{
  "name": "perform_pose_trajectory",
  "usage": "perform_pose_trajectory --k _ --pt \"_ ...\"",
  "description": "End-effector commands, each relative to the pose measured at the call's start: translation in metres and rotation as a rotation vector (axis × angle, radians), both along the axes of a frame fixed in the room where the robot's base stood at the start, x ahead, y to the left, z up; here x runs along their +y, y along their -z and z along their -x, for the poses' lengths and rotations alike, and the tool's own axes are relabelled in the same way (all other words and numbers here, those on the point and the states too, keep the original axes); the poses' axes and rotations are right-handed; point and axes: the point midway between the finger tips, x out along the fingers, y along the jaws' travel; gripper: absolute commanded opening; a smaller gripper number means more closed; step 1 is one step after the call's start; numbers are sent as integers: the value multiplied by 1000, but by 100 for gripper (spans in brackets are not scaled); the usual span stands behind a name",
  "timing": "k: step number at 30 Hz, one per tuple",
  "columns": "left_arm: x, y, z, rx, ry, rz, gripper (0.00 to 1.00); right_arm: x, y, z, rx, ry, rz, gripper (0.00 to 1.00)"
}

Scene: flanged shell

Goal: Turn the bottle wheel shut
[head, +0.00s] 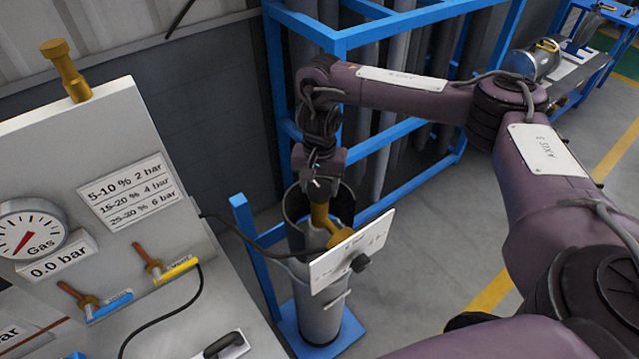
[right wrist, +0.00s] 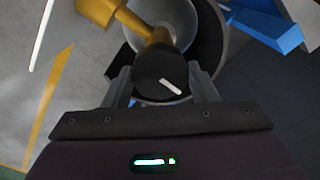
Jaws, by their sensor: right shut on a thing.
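The grey gas bottle (head: 318,312) stands upright in a blue stand, with a brass valve (head: 320,215) on top. In the right wrist view the bottle wheel (right wrist: 160,72) is a round black knob with a white mark, at the end of the brass valve (right wrist: 128,18). My right gripper (head: 317,184) reaches down to the top of the valve. Its fingers (right wrist: 163,88) lie on both sides of the wheel and are shut on it. In the head view the gripper hides most of the wheel. My left gripper is out of view.
A grey panel with a gas gauge (head: 28,235) stands at left. A blue rack (head: 345,40) of cylinders is behind. Open floor lies to the right.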

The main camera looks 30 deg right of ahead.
Motion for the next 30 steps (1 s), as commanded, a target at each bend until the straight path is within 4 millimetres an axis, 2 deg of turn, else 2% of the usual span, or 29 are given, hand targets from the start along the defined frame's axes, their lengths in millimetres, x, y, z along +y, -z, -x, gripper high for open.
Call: perform_pose_trajectory --k 10,11,15,25,30 --pt "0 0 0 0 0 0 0 0 -1 -1 -3 7 0 30" --pt "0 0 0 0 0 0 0 0 -1 -1 -3 7 0 55" --pt "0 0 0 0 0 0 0 0 -1 -1 -3 6 0 74" --pt "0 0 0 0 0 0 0 0 -2 -1 -1 3 0 75" --pt "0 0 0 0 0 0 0 0 -17 -2 -6 1 1 75"
